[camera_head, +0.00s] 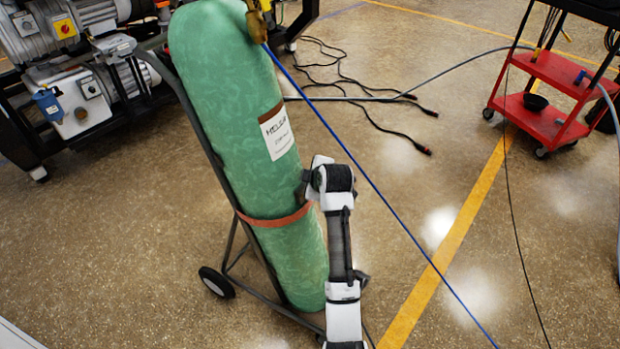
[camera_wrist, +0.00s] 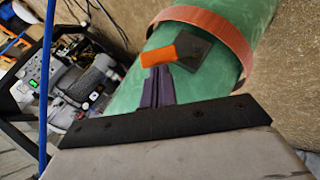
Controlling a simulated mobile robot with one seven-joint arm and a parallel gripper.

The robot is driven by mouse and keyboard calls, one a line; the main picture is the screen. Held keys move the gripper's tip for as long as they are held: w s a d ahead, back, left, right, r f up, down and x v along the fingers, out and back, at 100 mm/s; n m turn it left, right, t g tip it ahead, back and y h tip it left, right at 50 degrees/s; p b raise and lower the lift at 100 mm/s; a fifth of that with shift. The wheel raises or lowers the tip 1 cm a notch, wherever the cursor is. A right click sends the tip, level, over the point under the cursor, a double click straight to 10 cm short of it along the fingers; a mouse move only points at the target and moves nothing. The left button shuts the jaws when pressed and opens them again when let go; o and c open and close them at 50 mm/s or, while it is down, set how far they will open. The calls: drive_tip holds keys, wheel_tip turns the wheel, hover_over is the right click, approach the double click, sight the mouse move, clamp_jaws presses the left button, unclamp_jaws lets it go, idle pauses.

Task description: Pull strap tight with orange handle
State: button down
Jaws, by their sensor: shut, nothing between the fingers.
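A green gas cylinder (camera_head: 225,110) leans in a black wheeled cart. An orange-brown strap (camera_head: 275,218) runs around its lower half; the strap also shows in the wrist view (camera_wrist: 212,18), curving over the cylinder. In the wrist view an orange handle (camera_wrist: 157,56) sticks out from a dark grey buckle plate (camera_wrist: 193,52) against the cylinder. My gripper (camera_wrist: 155,76) is shut and empty, its fingertips just below the orange handle in the picture; whether they touch it I cannot tell. In the head view my arm hides the gripper and the handle.
A blue hose (camera_head: 385,200) runs from the cylinder's top down to the right, near my arm. The cart frame (camera_head: 205,140) and its wheel (camera_head: 217,283) stand at the left. Black cables (camera_head: 360,100) lie behind. A red trolley (camera_head: 555,100) is at the right.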

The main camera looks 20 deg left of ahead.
drive_tip(key=shift+w, duration=0.15)
drive_tip(key=shift+w+m+p, duration=0.2)
drive_tip(key=shift+m+p, duration=0.1)
drive_tip(key=shift+p, duration=0.05)
drive_tip(key=shift+m+g, duration=0.4)
drive_tip(key=shift+g, duration=0.4)
drive_tip(key=shift+w+d+f, duration=0.35)
drive_tip(key=shift+w+f, duration=0.3)
drive_tip(key=shift+w, duration=0.2)
drive_tip(key=shift+w+d+f, duration=0.3)
drive_tip(key=shift+w+f, duration=0.3)
drive_tip(key=shift+w, duration=0.2)
